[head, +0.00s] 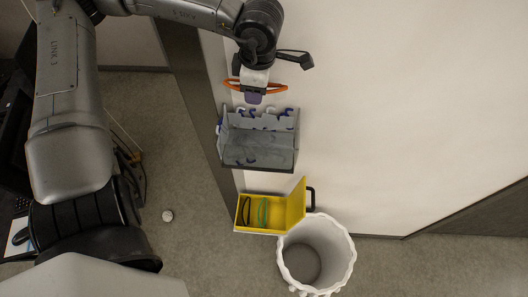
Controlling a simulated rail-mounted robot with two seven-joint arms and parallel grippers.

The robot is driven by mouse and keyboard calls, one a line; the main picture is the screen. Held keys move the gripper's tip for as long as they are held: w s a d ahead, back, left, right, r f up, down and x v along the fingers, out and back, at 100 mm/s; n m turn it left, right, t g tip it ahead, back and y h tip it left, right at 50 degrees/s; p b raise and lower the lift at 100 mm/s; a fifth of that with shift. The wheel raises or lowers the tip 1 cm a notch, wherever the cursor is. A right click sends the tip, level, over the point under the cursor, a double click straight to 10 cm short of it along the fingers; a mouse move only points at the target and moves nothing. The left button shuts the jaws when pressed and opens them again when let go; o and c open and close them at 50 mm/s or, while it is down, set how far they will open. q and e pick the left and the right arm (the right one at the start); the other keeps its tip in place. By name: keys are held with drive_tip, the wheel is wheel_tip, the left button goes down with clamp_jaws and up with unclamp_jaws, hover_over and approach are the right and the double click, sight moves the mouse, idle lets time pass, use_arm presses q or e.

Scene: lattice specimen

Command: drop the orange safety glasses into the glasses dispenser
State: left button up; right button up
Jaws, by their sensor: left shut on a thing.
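My left gripper (254,93) is shut on the orange safety glasses (277,89). The orange frame sticks out on both sides of the fingers. The glasses dispenser (288,150) is a grey, see-through box on the wall, with several blue and clear glasses showing in it. In the picture the held glasses are just above the dispenser's upper edge and look apart from it; the depth between them is hard to tell. My right gripper is not in view.
Below the dispenser is an open yellow case (293,208) holding dark glasses (246,211) and green glasses (262,212). A white bin (343,246) stands beside it. The wall at right is bare.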

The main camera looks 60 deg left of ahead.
use_arm(q)
drive_tip(key=shift+f+b, duration=0.4)
drive_tip(key=shift+f, duration=0.55)
wheel_tip(320, 180, down, 3)
drive_tip(key=shift+b, duration=0.6)
drive_tip(key=o, duration=1)
drive_tip(key=shift+r, duration=0.1)
